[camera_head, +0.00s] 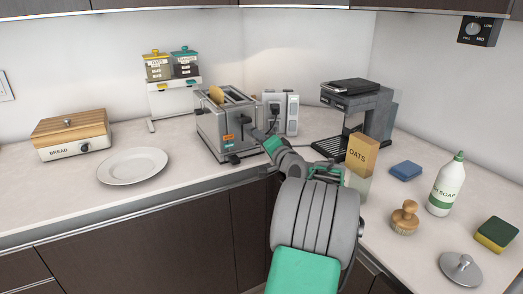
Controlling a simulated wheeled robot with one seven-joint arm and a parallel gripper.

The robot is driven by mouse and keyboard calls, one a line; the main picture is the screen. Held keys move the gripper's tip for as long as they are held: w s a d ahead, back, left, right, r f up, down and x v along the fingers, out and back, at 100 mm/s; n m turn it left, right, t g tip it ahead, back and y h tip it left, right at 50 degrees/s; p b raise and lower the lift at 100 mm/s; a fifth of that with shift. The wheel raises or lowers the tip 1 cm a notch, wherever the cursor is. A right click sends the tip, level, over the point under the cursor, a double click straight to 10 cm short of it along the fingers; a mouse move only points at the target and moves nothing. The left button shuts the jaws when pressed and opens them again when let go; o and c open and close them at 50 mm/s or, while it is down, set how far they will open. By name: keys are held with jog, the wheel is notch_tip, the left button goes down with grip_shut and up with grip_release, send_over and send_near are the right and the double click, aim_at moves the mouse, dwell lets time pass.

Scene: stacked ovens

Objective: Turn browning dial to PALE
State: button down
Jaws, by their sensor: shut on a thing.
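The silver toaster (209,133) stands on the counter in the middle, with a slice of bread (216,95) showing in its slot. My gripper (246,122) reaches in from the right to the toaster's front face. Its fingertips are at that face, shut on a small part that they mostly hide, seemingly the browning dial. I cannot read the dial's setting or any PALE mark. An orange label (228,137) and a dark knob (234,159) show lower on the same face.
A white plate (133,166) and bread box (72,134) lie left. A coffee machine (357,113), oats box (361,154), blue sponge (406,171), brush (405,217) and soap bottle (446,186) stand right. An outlet block (292,112) is behind my gripper.

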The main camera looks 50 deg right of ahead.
jog(key=n+b, duration=0.2)
jog(key=b, duration=0.1)
jog(key=shift+f+n, duration=0.15)
jog(key=shift+n, duration=0.15)
jog(key=shift+b, duration=0.3)
jog(key=shift+n, duration=0.4)
jog(key=c, duration=1.2)
grip_release()
jog(key=shift+o, duration=0.2)
jog(key=shift+s+r, duration=0.1)
jog(key=shift+r, duration=0.1)
jog(key=v, duration=0.7)
jog(key=shift+s+a, duration=0.15)
jog(key=shift+s, duration=0.2)
